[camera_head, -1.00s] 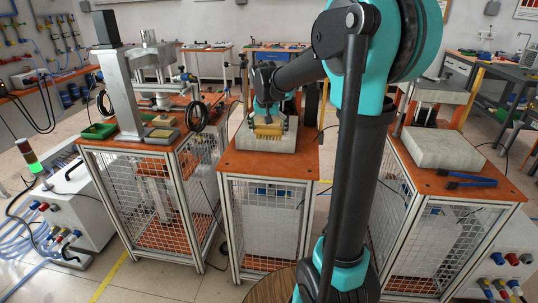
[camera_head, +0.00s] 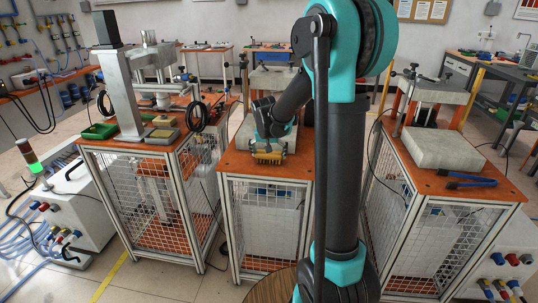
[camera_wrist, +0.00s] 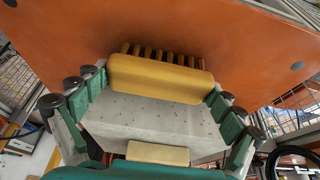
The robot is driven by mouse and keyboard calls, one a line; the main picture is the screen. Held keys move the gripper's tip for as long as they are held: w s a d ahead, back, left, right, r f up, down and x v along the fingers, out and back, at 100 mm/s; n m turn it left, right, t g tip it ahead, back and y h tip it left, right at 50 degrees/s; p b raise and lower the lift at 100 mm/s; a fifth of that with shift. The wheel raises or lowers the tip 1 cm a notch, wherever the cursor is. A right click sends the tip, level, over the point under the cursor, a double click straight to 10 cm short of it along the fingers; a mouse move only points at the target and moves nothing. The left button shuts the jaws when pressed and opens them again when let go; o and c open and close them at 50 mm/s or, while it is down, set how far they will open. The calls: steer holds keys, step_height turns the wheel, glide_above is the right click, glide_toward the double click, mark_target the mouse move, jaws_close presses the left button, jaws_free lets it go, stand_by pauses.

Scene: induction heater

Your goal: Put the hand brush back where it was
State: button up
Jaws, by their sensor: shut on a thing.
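In the head view the brush (camera_head: 268,157) and my gripper (camera_head: 268,152) are over the front part of the orange middle table (camera_head: 240,168), in front of the pale grey slab (camera_head: 288,143). The bristles point toward the bare orange top in the wrist view. Whether the brush touches the table top is not clear.
The left table holds a metal press stand (camera_head: 122,90) and a green tray (camera_head: 98,131). The right table holds a grey slab (camera_head: 445,149) and blue-handled tongs (camera_head: 466,179). A beige block (camera_wrist: 158,153) shows low in the wrist view. The middle table's front is bare.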

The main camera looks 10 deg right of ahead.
steer(key=o, duration=0.9)
steer(key=shift+f, duration=0.1)
steer(key=shift+c, duration=0.2)
steer(key=v, duration=1.2)
steer(key=s+d+f+n, duration=0.1)
steer(key=s+f, duration=0.4)
steer(key=s, duration=0.3)
steer(key=s+d+f+n+y, duration=0.1)
steer(key=s+d+f, duration=0.1)
steer(key=s+f, duration=0.4)
steer(key=s+d+f+n, duration=0.1)
steer(key=s+f, duration=0.5)
steer(key=s, duration=0.6)
steer(key=shift+d+n, duration=0.3)
steer(key=shift+d, duration=0.4)
